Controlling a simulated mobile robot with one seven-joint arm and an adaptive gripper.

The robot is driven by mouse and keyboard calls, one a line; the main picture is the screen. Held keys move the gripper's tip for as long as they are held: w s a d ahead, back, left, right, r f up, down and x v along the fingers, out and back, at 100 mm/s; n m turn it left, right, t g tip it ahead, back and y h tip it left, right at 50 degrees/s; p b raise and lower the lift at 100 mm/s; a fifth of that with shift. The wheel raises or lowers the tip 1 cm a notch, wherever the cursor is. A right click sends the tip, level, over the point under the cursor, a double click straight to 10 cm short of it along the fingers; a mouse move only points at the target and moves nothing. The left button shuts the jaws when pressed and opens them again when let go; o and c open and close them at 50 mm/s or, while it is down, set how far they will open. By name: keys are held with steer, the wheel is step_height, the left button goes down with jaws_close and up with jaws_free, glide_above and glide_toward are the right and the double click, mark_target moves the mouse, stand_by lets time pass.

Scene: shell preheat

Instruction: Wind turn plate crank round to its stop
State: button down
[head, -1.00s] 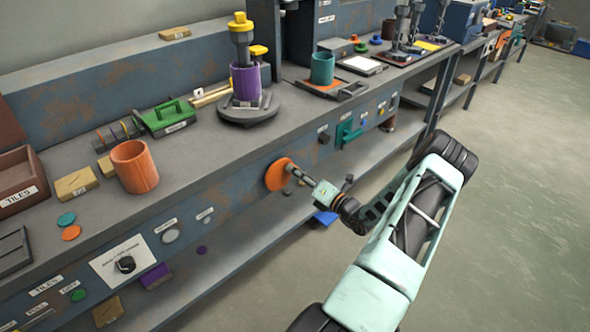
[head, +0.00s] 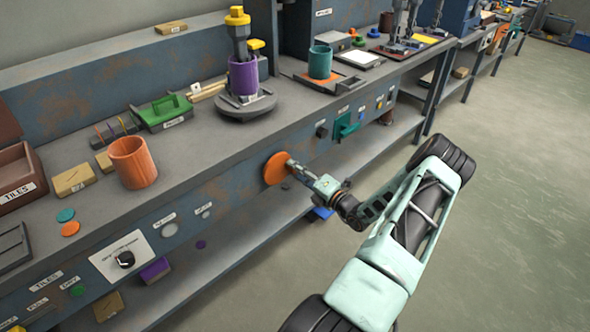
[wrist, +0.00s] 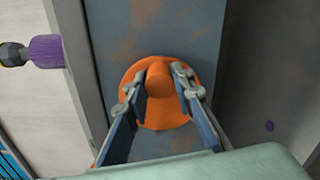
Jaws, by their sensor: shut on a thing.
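The crank is an orange disc (head: 277,169) on the blue-grey front panel of the bench, in the head view. In the wrist view its orange disc (wrist: 165,117) has a round orange knob (wrist: 159,79) standing out near its top. My gripper (wrist: 158,88) is shut on this knob, with one finger on each side of it. In the head view my gripper (head: 297,167) reaches the disc from the right. The turn plate (head: 246,104) is a dark round plate on the bench top, with a purple cylinder (head: 243,76) standing on it under a yellow-topped tool.
An orange cup (head: 133,163) stands on the bench at left, near a green-handled box (head: 166,112). A teal cup (head: 320,63) stands farther right. A black dial (head: 125,260) and a teal bracket (head: 346,126) are on the front panel. The floor at right is clear.

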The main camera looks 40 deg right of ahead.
steer(key=shift+f, duration=0.1)
steer(key=c, duration=1.7)
jaws_free()
steer(key=shift+o, duration=0.2)
steer(key=shift+s, duration=0.1)
steer(key=s, duration=1.2)
steer(key=shift+d, duration=0.45)
steer(key=shift+w, duration=0.1)
